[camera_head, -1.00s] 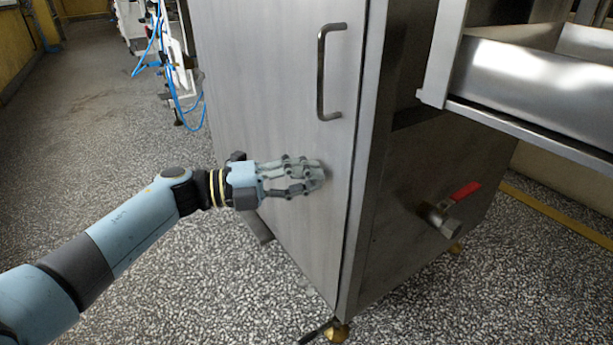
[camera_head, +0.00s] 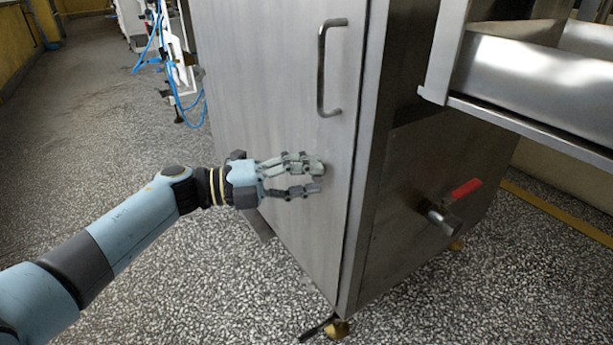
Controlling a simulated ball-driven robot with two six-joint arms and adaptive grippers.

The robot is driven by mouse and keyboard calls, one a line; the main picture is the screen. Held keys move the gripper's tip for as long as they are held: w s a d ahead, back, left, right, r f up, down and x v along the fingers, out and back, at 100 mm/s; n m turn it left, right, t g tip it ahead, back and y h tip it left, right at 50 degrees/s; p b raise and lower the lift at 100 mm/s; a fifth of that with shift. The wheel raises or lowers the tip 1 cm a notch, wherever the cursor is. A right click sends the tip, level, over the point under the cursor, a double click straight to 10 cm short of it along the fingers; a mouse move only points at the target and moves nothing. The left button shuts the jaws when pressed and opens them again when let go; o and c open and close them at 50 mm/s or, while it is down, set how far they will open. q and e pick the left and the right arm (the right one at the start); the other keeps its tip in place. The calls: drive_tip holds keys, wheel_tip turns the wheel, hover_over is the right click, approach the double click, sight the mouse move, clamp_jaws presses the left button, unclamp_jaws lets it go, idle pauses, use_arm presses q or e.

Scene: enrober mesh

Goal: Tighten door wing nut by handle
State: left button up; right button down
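The steel cabinet door (camera_head: 265,95) fills the middle of the view, with a vertical bar handle (camera_head: 321,72) near its right edge. My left gripper (camera_head: 319,178) is in front of the door, below the handle and close to the door's right edge. Its two fingers point right and stand apart with a small gap. I cannot make out a wing nut; the fingertips may hide it. Whether the fingers touch the door cannot be told. My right gripper is not in view.
A valve with a red lever (camera_head: 466,189) sticks out of the cabinet's right side. A steel tray (camera_head: 530,85) overhangs at the upper right. Blue hoses (camera_head: 177,95) hang from equipment at the back left. The speckled floor (camera_head: 90,140) is clear at left.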

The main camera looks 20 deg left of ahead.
use_arm(q)
drive_tip(key=v, duration=1.2)
drive_tip(key=shift+w, duration=0.1)
